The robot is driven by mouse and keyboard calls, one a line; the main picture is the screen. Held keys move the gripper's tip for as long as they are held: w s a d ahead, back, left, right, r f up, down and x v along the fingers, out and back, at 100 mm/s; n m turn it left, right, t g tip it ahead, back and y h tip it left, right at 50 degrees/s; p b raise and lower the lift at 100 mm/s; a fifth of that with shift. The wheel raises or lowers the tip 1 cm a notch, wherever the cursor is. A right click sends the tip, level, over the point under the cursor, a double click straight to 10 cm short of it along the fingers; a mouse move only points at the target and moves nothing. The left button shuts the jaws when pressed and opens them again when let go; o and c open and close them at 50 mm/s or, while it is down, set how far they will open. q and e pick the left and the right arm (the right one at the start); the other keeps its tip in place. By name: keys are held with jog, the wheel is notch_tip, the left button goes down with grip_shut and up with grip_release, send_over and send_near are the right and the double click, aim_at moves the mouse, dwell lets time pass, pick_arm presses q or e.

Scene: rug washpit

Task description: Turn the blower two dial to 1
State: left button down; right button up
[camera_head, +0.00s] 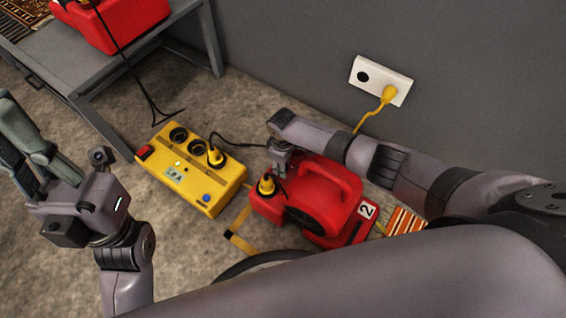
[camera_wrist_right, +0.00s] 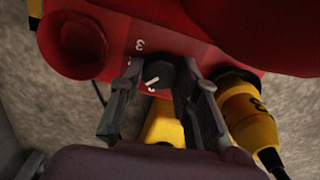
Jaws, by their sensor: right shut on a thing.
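The red blower two (camera_head: 305,193), marked with a 2, stands on the floor at the middle of the head view. Its black dial (camera_wrist_right: 159,74) has a white pointer line and shows on the red panel in the right wrist view. A "3" is printed above the dial; another mark below it is too small to read. My right gripper (camera_wrist_right: 155,88) is shut on the dial, one finger on each side. In the head view the right gripper (camera_head: 280,168) hides the dial. My left gripper (camera_head: 12,130) is open and empty at the far left.
A yellow power box (camera_head: 190,172) with sockets lies left of the blower, a plug (camera_head: 216,156) in it. A yellow plug (camera_head: 267,185) sits on the blower. A white wall outlet (camera_head: 381,80) is behind. A grey table (camera_head: 95,93) bears another red blower (camera_head: 115,22).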

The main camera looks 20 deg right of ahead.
jog(key=shift+s, duration=0.1)
dwell(0.3)
jog(key=o, duration=0.9)
jog(key=shift+r, duration=0.1)
jog(key=shift+r, duration=0.35)
notch_tip(320, 180, up, 11)
